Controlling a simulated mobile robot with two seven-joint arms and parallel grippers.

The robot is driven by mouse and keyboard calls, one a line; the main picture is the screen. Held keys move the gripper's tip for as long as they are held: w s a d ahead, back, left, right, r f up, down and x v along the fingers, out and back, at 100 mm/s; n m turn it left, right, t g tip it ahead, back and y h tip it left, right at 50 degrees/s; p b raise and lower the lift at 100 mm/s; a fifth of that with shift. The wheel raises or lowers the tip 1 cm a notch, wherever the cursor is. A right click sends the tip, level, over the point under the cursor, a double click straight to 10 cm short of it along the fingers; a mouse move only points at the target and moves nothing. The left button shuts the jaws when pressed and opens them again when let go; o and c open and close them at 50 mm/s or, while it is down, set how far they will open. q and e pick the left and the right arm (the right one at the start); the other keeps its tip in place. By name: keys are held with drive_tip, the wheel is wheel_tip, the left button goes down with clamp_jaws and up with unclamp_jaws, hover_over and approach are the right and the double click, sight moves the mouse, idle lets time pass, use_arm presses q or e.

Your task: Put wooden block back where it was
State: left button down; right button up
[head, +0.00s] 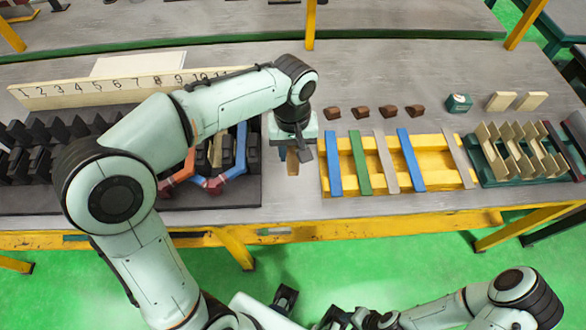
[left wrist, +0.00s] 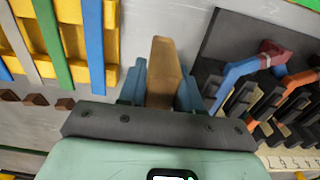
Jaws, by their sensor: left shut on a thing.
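The wooden block (left wrist: 165,65) is light brown and long. In the left wrist view it stands out from between the blue-grey fingers of my left gripper (left wrist: 160,88), which is shut on it. In the head view my left gripper (head: 293,150) hangs over the grey table between the black rack and the yellow pallet. A small part of the wooden block (head: 293,166) shows below it there, the rest hidden by the gripper. My right gripper (head: 285,297) appears dark and low at the bottom of the head view, away from the table; its jaws are unclear.
A yellow pallet (head: 341,149) with blue, green and grey strips lies to the right. Several small brown blocks (head: 359,112) sit behind it. A green rack (head: 490,172) holds pale wooden pieces.

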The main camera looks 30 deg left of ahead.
sight(293, 167)
use_arm(q)
drive_tip(key=shift+f+b, duration=0.35)
drive_tip(key=shift+f, duration=3.25)
drive_tip(key=shift+f, duration=0.1)
drive_tip(key=c, duration=0.8)
unclamp_jaws()
wheel_tip(293, 167, up, 12)
drive_tip(key=shift+r+p, duration=0.15)
drive_tip(key=shift+p, duration=0.75)
